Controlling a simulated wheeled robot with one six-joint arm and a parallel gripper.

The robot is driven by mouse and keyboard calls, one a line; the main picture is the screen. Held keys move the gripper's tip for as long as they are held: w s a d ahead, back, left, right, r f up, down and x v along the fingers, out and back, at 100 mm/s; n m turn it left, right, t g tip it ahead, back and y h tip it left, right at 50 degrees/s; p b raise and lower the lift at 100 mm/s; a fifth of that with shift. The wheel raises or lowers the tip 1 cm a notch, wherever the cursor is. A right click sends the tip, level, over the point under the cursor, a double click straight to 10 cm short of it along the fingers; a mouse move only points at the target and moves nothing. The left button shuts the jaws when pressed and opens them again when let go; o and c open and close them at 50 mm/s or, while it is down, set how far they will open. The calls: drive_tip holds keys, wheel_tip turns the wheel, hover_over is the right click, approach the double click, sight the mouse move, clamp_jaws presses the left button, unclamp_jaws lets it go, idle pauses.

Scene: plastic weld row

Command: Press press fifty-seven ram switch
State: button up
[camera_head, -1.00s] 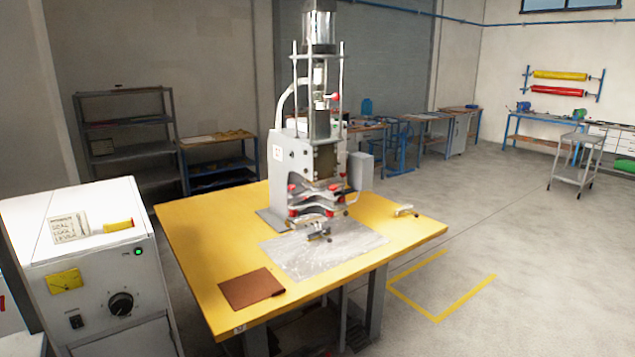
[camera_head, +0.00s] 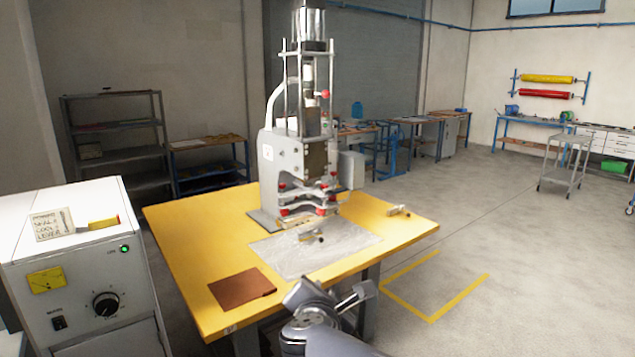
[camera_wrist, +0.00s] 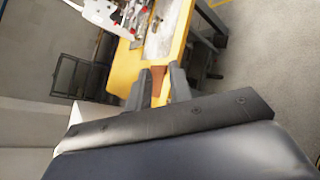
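The press (camera_head: 300,160) stands upright on a yellow table (camera_head: 190,225), with red-tipped clamps low on its frame. Its white label is too small to read. I cannot tell which part is the ram switch. A small lever-like fitting (camera_head: 398,211) sits at the table's right edge, and a grey box (camera_head: 351,170) is on the press's right side. My gripper (camera_wrist: 158,80) is open and empty in the wrist view, its two dark fingers apart. In the head view my arm rises at the bottom, in front of the table's near edge, well apart from the press.
A white cabinet (camera_head: 75,270) with a knob (camera_head: 105,303), a dark switch (camera_head: 59,322) and a lit green lamp stands at left. A brown sheet (camera_head: 241,288) and a clear sheet (camera_head: 290,255) lie on the table.

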drive_tip(key=a+r+n+y, duration=0.1)
drive_tip(key=a+n+y, duration=0.1)
drive_tip(key=a+n, duration=0.2)
drive_tip(key=a+r+n+t+y, duration=0.1)
drive_tip(key=a+n, duration=0.3)
drive_tip(key=a, duration=0.2)
drive_tip(key=w+a+r+n+t+y+b, duration=0.1)
drive_tip(key=a+n+y, duration=0.1)
drive_tip(key=a, duration=0.3)
drive_tip(key=shift+w+a+r+n+y, duration=0.1)
drive_tip(key=shift+a+n+y, duration=0.15)
drive_tip(key=shift+n, duration=0.65)
clamp_jaws()
drive_tip(key=shift+d, duration=0.1)
